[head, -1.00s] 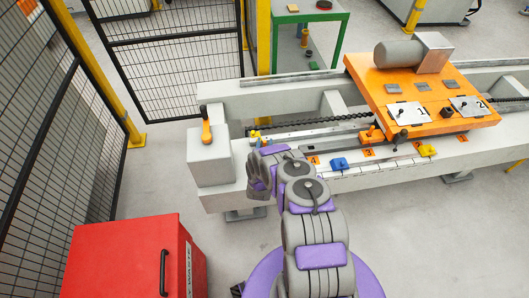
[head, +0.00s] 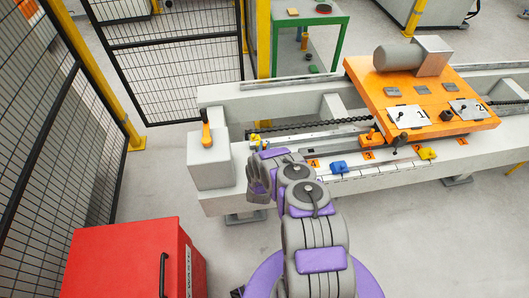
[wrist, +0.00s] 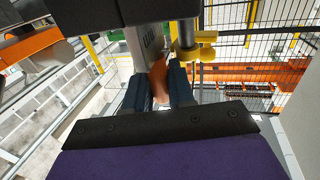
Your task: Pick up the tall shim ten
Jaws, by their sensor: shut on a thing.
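In the wrist view the two dark blue fingers of my gripper (wrist: 158,88) close around an orange piece. A grey metal plate with a dark marking, which I take for the tall shim ten (wrist: 147,42), rises just beyond the orange piece and seems joined to it. The marking is too small to read surely. In the head view my gripper (head: 258,184) is at the left part of the beam's front side. The held piece is hidden there behind my wrist.
A yellow fitting (wrist: 190,50) stands close beside the fingers. An orange carriage (head: 385,95) sits on the grey beam (head: 225,105). A red cabinet (head: 125,260) stands front left.

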